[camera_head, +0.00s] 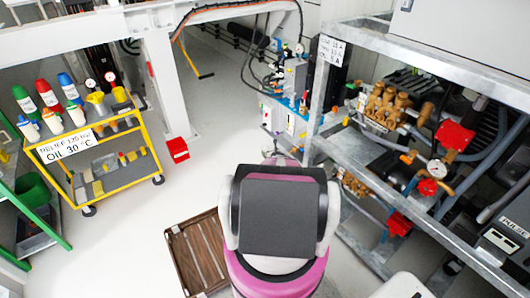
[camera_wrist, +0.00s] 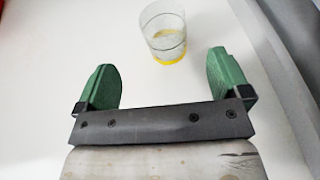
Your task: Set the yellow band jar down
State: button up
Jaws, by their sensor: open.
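The yellow band jar (camera_wrist: 163,32) is a clear glass-like jar with a yellow band around its base. In the wrist view it stands upright on a plain white surface (camera_wrist: 60,40), just beyond my fingertips. My gripper (camera_wrist: 162,75) is open, with its two green fingers spread wide and nothing between them. The jar is apart from both fingers. I cannot make out the jar or my gripper in the head view.
A grey edge (camera_wrist: 270,60) runs along the right of the wrist view. In the head view, a yellow cart (camera_head: 95,160) with bottles stands left, a brown crate (camera_head: 180,255) lies on the floor, and a metal rack (camera_head: 345,165) with pumps stands right. White floor lies between.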

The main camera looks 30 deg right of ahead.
aim_at(266, 148)
jog(key=x, duration=0.9)
jog(key=shift+w+d+r, duration=0.2)
jog(key=shift+d, duration=0.1)
jog(key=c, duration=1.1)
jog(key=shift+r, duration=0.2)
